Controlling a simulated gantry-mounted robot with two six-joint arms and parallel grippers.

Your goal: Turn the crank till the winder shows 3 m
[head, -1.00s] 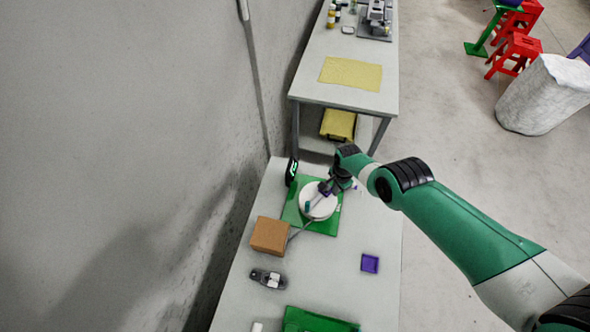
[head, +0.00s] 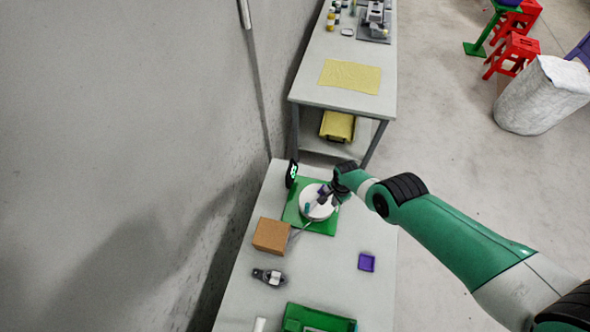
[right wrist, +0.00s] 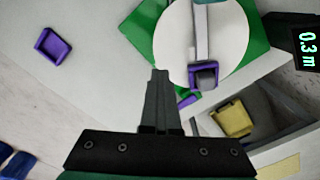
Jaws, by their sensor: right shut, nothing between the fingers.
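The winder is a white round drum (head: 313,211) on a green base plate (head: 327,227), with a crank. In the right wrist view the pale crank arm (right wrist: 202,40) crosses the drum (right wrist: 175,45) and ends in a purple handle (right wrist: 205,76). The black display (right wrist: 298,42) reads 0.3 m; it also shows in the head view (head: 291,174). My right gripper (head: 326,194) is over the drum's edge. In the right wrist view its fingers (right wrist: 160,76) are shut and empty, to the left of the handle with a visible gap. My left gripper is not in view.
A brown box (head: 271,236) stands close beside the base plate. A dark grey device (head: 268,276), a purple tray (head: 367,262) and a green thing (head: 292,318) lie nearer. Table around the purple tray is clear. The wall runs along the left.

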